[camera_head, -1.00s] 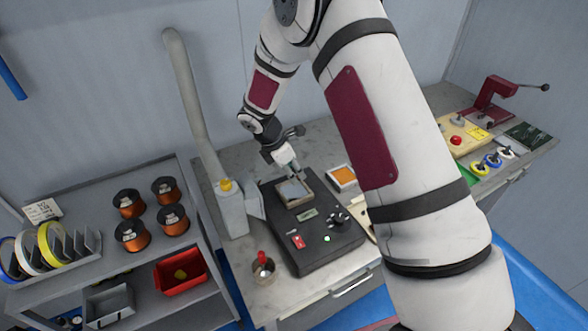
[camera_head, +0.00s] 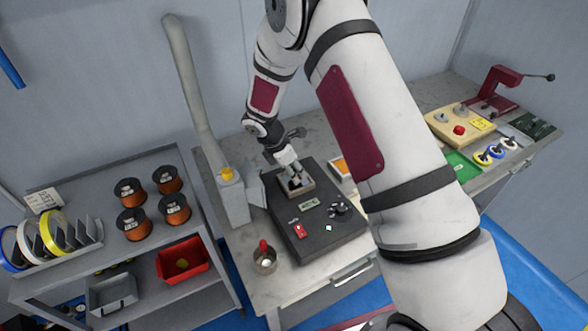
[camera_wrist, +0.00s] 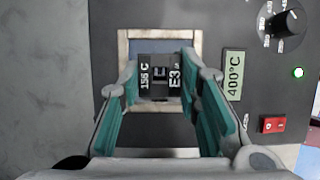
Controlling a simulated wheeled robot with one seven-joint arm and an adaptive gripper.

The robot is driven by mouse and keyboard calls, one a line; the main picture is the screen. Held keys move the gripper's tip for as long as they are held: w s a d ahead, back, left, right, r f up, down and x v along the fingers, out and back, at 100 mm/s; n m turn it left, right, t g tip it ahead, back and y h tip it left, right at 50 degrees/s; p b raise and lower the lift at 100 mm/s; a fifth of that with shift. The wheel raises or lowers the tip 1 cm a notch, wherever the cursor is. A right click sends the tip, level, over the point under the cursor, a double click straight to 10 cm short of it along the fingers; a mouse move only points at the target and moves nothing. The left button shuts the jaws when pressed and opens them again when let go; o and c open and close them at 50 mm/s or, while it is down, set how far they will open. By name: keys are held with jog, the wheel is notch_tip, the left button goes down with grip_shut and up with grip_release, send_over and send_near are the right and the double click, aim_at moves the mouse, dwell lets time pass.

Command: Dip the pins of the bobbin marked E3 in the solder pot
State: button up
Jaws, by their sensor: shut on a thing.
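The bobbin marked E3 (camera_wrist: 174,78) is dark with white lettering and sits between the green-lined fingers of my gripper (camera_wrist: 160,84) in the wrist view. My gripper (camera_head: 293,178) is shut on it, directly over the solder pot's square opening. The solder pot (camera_head: 316,226) is a dark box with a pale-framed square bath (camera_wrist: 124,45) at its far end. Its display (camera_wrist: 234,75) reads 400°C and a green light (camera_wrist: 298,73) is lit. The bobbin's pins are hidden beneath it, so I cannot tell whether they touch the solder.
A fume pipe with a grey base (camera_head: 234,200) stands left of the pot. A small cup with a red-topped item (camera_head: 264,260) is at the front left. An orange-topped pad (camera_head: 341,168) lies right of the pot. Copper spools (camera_head: 133,223) stand on the left shelf.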

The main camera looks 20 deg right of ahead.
jog(key=shift+f, duration=0.8)
jog(key=shift+r, duration=0.15)
dwell(1.8)
jog(key=shift+r, duration=2.65)
